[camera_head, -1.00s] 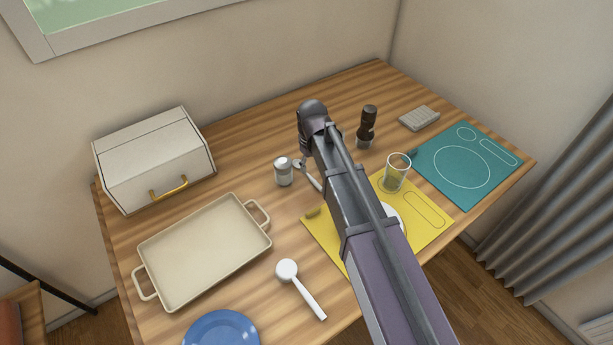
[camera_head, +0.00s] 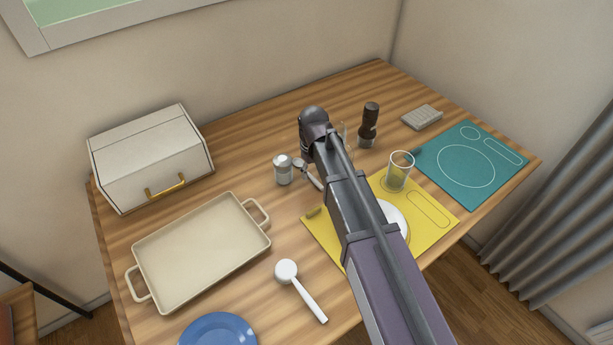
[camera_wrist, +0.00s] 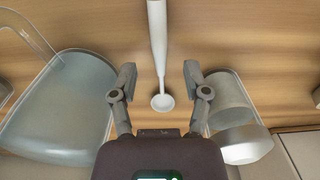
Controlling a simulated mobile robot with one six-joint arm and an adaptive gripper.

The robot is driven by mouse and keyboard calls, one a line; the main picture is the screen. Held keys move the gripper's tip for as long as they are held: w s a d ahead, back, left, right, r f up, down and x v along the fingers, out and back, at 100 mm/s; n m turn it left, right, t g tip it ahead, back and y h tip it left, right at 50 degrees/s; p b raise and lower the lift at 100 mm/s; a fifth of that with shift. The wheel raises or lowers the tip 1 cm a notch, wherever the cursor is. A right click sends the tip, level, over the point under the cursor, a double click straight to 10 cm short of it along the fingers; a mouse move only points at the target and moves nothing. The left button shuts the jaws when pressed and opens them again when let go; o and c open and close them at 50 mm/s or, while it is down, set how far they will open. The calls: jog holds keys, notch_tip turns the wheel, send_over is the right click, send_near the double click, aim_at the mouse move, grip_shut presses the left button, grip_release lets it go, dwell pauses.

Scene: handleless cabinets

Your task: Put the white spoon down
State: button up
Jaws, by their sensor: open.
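A white spoon (camera_wrist: 158,45) lies on the wooden table in the wrist view, its handle running up the picture and its round bowl low between my fingers. My gripper (camera_wrist: 160,72) is open, with one finger on each side of the spoon and a gap to both. In the head view, a pale spoon (camera_head: 316,182) lies beside the metal-topped shaker, partly hidden by my arm; my fingers are mostly hidden there. Another white spoon (camera_head: 304,293), with a rounder head, lies at the table's front, away from my gripper.
Close to my fingers are a clear vessel (camera_wrist: 60,105) on the left and a shaker-like cylinder (camera_wrist: 232,105) on the right. A shaker (camera_head: 283,170), dark mill (camera_head: 369,125), glass (camera_head: 400,171), yellow mat (camera_head: 428,215) and cream tray (camera_head: 200,252) surround the arm.

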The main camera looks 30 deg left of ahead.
jog(key=shift+f+b, duration=0.7)
jog(key=shift+f, duration=0.25)
grip_shut()
